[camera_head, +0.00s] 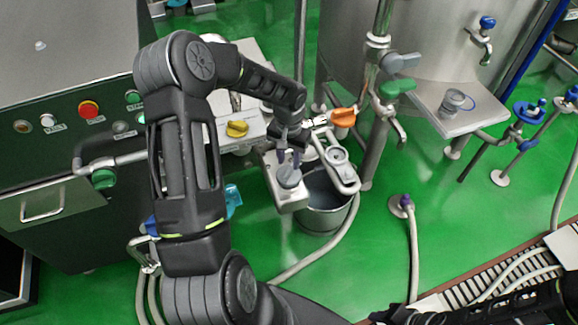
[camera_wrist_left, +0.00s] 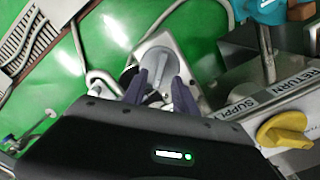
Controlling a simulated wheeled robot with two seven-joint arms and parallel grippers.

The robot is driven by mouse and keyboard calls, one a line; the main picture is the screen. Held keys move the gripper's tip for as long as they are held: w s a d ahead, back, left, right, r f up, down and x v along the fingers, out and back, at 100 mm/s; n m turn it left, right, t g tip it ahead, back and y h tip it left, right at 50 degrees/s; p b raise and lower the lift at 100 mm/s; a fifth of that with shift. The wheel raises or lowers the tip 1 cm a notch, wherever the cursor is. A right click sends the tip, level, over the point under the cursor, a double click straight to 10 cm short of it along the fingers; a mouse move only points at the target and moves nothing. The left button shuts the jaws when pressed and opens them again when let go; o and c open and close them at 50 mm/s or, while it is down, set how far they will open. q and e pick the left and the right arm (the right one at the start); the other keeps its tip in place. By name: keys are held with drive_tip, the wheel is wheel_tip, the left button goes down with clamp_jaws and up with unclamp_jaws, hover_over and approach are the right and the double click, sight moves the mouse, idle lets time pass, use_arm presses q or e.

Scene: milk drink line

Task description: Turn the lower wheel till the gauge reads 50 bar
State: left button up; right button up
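A grey round wheel (camera_head: 289,177) with a raised bar sits on a small steel box (camera_head: 292,200) in front of the bucket. It also shows in the left wrist view (camera_wrist_left: 157,62). My left gripper (camera_head: 288,155) is over this wheel. Its two dark fingers (camera_wrist_left: 159,80) are apart, one on each side of the wheel's bar, with a gap visible; I cannot tell whether they touch it. A round dial-like part (camera_head: 337,155) sits on the bracket to the right; no reading is legible. My dark right arm shows at the lower right edge; its fingers cannot be made out.
A yellow handle (camera_head: 237,129) and an orange handle (camera_head: 342,117) stand close behind the left gripper. A steel bucket (camera_head: 325,212) is beside the wheel. A control cabinet (camera_head: 60,150) stands left and a steel tank (camera_head: 440,50) behind. Green floor (camera_head: 470,220) is open to the right.

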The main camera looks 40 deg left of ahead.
sight(289, 170)
use_arm(q)
drive_tip(key=shift+f, duration=2.2)
drive_tip(key=shift+c, duration=0.4)
clamp_jaws()
